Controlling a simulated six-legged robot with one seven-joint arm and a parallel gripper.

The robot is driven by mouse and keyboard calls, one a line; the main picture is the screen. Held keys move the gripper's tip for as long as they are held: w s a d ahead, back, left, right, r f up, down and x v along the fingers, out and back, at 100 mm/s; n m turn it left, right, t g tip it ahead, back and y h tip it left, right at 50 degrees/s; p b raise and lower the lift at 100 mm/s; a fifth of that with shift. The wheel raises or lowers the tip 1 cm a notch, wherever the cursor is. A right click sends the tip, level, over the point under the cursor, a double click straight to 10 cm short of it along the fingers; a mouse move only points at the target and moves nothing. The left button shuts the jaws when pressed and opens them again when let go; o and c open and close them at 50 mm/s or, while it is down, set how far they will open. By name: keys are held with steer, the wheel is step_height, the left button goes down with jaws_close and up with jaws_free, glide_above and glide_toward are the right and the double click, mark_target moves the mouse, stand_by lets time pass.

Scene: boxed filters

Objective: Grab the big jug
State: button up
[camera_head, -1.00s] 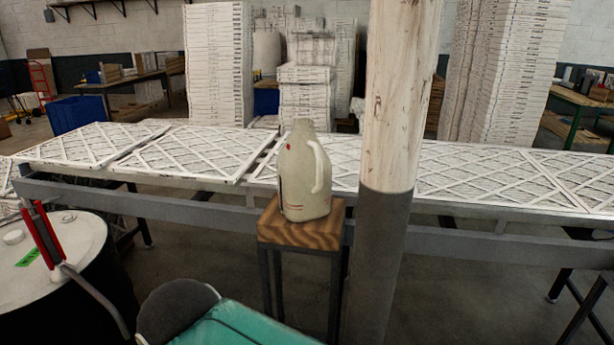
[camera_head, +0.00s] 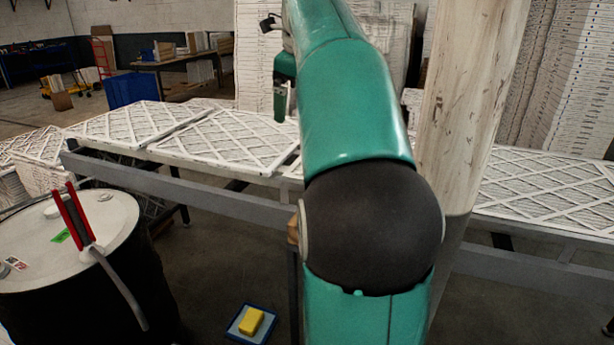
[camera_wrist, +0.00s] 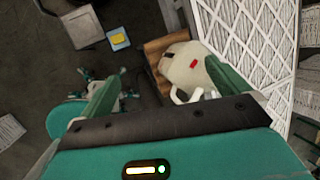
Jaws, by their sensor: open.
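The big jug (camera_wrist: 187,66) is cream-white with a red spot and a looped handle. In the wrist view it stands on a wooden-topped stool (camera_wrist: 153,48), seen from above. My gripper (camera_wrist: 160,76) is open above the jug, its two green fingers spread wide. The jug lies nearer the right finger, and nothing is held. In the head view my green arm hides the jug and most of the stool; a green finger (camera_head: 280,104) of my gripper shows left of the arm.
A long rack of white lattice-faced filters (camera_head: 225,140) runs behind the stool. A wooden post (camera_head: 470,110) stands close right of my arm. A black drum (camera_head: 85,270) with a red-handled tool is at left. A yellow block (camera_head: 251,321) lies on a blue tray on the floor.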

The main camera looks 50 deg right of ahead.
steer(key=s+d+r+m, duration=0.1)
steer(key=s+d+m, duration=0.4)
steer(key=d+m, duration=0.7)
steer(key=w+d+f, duration=0.1)
steer(key=f, duration=0.3)
steer(key=w+d+f+n, duration=0.1)
steer(key=f, duration=0.3)
steer(key=w+d+f+n, duration=0.1)
steer(key=d+f, duration=0.1)
steer(key=f, duration=0.2)
steer(key=shift+w+f, duration=0.15)
steer(key=shift+w, duration=0.25)
steer(key=c, duration=1.6)
